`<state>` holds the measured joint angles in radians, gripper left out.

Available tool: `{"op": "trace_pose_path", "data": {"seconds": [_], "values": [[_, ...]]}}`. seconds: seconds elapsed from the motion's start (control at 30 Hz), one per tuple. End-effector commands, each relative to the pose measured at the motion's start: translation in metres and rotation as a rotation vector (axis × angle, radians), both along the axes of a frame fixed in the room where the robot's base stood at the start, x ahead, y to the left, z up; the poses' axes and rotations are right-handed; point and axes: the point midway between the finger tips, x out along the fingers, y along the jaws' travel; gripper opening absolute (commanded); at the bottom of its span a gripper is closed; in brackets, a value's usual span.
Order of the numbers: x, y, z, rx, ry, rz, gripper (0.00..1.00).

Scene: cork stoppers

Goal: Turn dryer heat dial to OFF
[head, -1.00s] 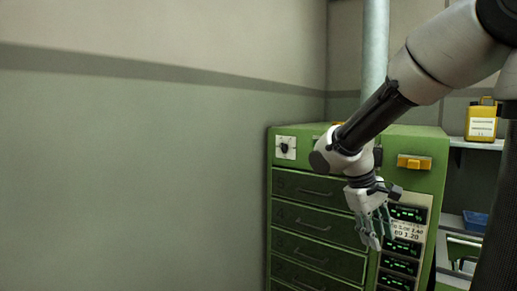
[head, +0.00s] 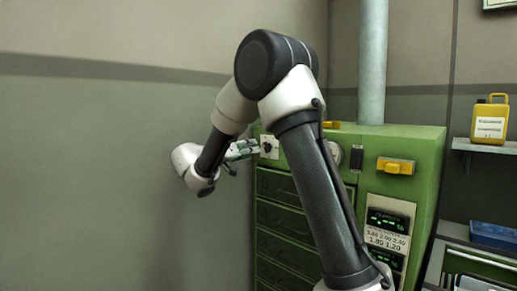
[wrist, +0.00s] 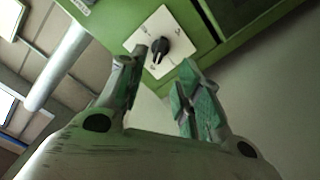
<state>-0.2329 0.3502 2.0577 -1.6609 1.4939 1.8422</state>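The heat dial is a black knob on a square white plate at the upper left of the green dryer (head: 425,160). The dial (head: 268,147) shows in the head view just right of my gripper's fingers. In the wrist view the dial (wrist: 158,48) lies ahead, between and beyond the fingertips, with small marks around it too blurred to read. My gripper (head: 248,148) is open and empty, pointing at the dial from the left. In the wrist view my gripper (wrist: 162,68) has a clear gap between its fingers. I cannot tell whether a fingertip touches the knob.
Drawers (head: 285,220) fill the dryer front below the dial. A yellow switch block (head: 395,166) and green displays (head: 388,221) are to the right. A yellow jug (head: 490,120) stands on a shelf. The wall (head: 80,180) is bare at left; my arm hides part of the dryer.

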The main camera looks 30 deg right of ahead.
Motion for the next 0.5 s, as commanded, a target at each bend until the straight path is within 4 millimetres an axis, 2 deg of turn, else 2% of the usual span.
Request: {"op": "trace_pose_path", "data": {"seconds": [0.17,0.5], "values": [[0.003,-0.012,0.000,0.019,-0.047,-0.005,0.34],[0.021,-0.063,-0.001,0.019,-0.044,-0.005,0.34]]}}
